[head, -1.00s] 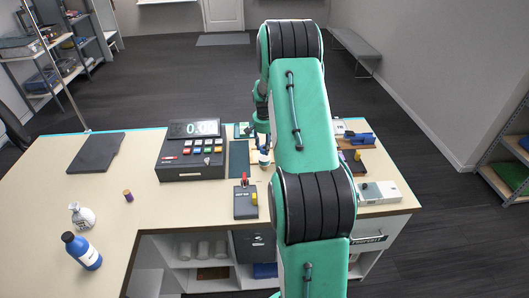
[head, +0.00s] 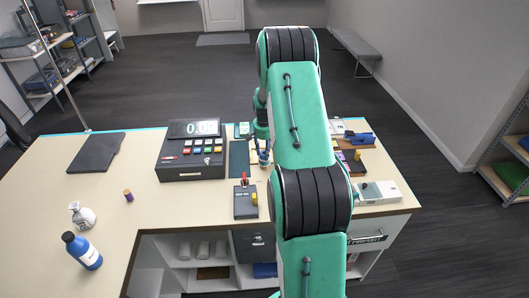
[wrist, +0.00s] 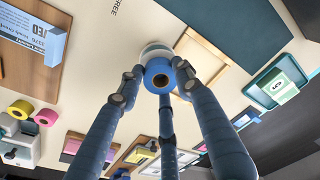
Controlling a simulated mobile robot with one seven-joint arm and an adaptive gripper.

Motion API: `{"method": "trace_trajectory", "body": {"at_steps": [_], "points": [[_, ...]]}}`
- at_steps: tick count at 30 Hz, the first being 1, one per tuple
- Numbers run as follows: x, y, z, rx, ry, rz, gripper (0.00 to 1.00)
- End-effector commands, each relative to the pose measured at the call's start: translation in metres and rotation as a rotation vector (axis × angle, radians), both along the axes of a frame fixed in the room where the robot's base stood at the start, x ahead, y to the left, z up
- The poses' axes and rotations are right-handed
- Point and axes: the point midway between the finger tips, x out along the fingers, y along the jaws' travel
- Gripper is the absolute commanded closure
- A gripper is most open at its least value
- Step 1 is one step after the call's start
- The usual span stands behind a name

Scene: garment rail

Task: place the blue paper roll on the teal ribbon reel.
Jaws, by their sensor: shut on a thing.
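In the head view my gripper (head: 263,150) is low over the counter, right of the dark mat, and the roll is too small to make out.
A cash register (head: 192,158) and a card terminal (head: 245,202) stand left of my gripper. Yellow (wrist: 20,109) and pink (wrist: 45,117) rolls lie together. A teal tray (wrist: 258,92) holds a small box. My arm hides some of the right part.

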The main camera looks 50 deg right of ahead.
Motion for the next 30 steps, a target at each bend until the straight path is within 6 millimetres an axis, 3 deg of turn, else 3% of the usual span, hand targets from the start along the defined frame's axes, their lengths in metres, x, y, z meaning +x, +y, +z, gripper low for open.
{"method": "trace_trajectory", "body": {"at_steps": [8,9,12,23,30], "points": [[0.0,0.0,-0.004,0.0,0.0,0.0,0.85],[0.0,0.0,-0.004,0.0,0.0,0.0,0.61],[0.0,0.0,-0.003,0.0,0.0,0.0,0.46],[0.0,0.0,-0.001,0.0,0.0,0.0,0.46],[0.0,0.001,0.015,-0.001,-0.002,0.0,0.46]]}}
